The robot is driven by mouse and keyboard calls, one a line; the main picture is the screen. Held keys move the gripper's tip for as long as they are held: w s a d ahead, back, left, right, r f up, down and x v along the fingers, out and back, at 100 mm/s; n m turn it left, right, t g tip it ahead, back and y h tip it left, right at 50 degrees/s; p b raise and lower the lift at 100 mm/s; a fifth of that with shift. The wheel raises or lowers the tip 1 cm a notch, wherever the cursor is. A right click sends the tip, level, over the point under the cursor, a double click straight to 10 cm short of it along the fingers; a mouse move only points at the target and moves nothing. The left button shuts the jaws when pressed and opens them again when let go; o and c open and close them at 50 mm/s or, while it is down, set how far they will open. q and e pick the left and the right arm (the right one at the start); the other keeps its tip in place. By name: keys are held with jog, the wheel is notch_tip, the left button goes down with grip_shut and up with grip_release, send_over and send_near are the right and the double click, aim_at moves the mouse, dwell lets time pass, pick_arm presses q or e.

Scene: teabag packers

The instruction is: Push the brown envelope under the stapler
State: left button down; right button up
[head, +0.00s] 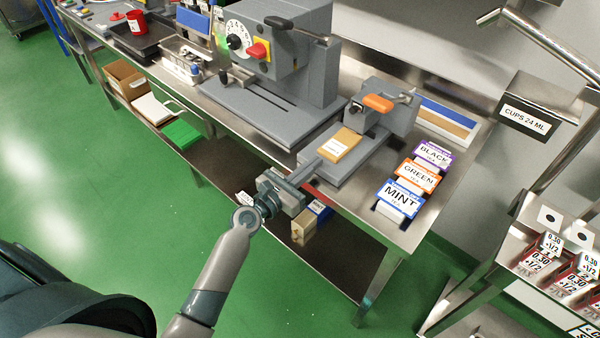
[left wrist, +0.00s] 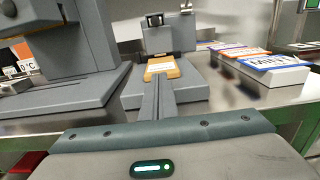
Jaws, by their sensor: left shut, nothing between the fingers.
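The brown envelope (head: 338,146) lies flat on the grey base of the stapler (head: 376,128), in front of its head. It has a white label on top. In the left wrist view the envelope (left wrist: 162,68) lies straight ahead, below the stapler head (left wrist: 168,34). My left gripper (head: 314,164) is shut and empty, its fingers pointing at the envelope's near edge. In the left wrist view the shut fingertips (left wrist: 164,82) reach the envelope's near edge; I cannot tell whether they touch it. My right gripper is not in view.
A large grey machine with a dial (head: 238,42) stands left of the stapler. Boxes labelled BLACK (head: 433,155), GREEN (head: 418,176) and MINT (head: 401,198) stand to the right on the steel table (head: 437,212). A blue and brown stack (head: 446,118) lies behind.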

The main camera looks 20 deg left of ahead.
aim_at(326, 155)
pick_arm(q)
jog(key=shift+x, duration=1.1)
jog(key=shift+x, duration=1.35)
jog(key=shift+s+p, duration=0.2)
jog(key=shift+p, duration=0.1)
